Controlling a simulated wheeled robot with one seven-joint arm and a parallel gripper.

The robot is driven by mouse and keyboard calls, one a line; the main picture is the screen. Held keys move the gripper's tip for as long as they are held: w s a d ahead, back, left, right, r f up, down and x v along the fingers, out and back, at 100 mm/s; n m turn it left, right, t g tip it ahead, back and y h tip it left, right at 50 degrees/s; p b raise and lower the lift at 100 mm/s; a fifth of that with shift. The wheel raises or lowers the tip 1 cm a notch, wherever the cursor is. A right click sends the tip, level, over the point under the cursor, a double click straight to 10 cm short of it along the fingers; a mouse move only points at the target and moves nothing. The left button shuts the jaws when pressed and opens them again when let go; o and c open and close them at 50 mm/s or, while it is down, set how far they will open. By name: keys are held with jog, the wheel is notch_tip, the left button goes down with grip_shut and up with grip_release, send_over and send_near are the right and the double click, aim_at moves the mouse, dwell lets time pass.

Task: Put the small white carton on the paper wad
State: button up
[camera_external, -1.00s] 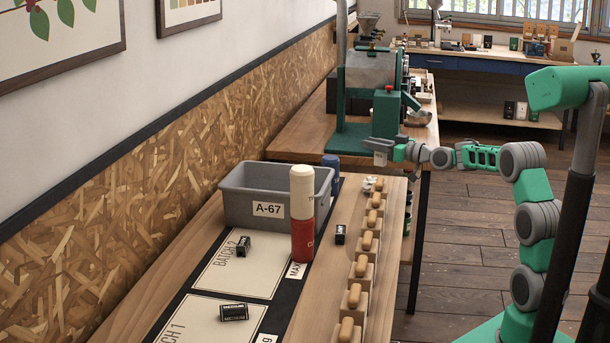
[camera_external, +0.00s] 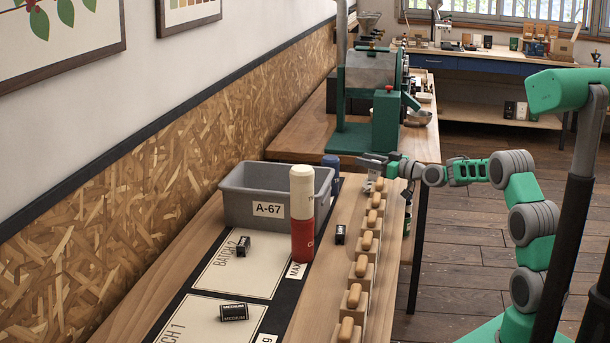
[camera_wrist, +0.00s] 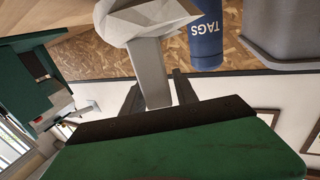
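The small white carton (camera_wrist: 152,75) stands between the fingers of my gripper (camera_wrist: 158,88) in the wrist view, which is upside down. It looks pale grey there. My gripper (camera_external: 373,164) appears shut on it, though a thin gap seems to show by one finger. The white, crumpled paper wad (camera_wrist: 145,18) lies right below the carton's lower end; they look touching or nearly so. In the external view the wad (camera_external: 369,187) is small, at the table's far end behind the row of wooden-handled blocks, with my gripper just above it.
A grey bin (camera_external: 265,209) labelled A-67, a blue TAGS cylinder (camera_wrist: 205,42) and a tall red-and-white cylinder (camera_external: 302,235) stand left of the wad. Small dark boxes (camera_external: 340,234) lie nearer. A green roaster (camera_external: 385,122) stands behind my gripper on another table.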

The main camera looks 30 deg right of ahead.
jog(key=shift+o, duration=0.8)
jog(key=shift+r+p, duration=0.35)
jog(key=shift+p, duration=0.05)
jog(key=b+v, duration=0.1)
jog(key=v, duration=1.1)
jog(key=shift+f, duration=0.25)
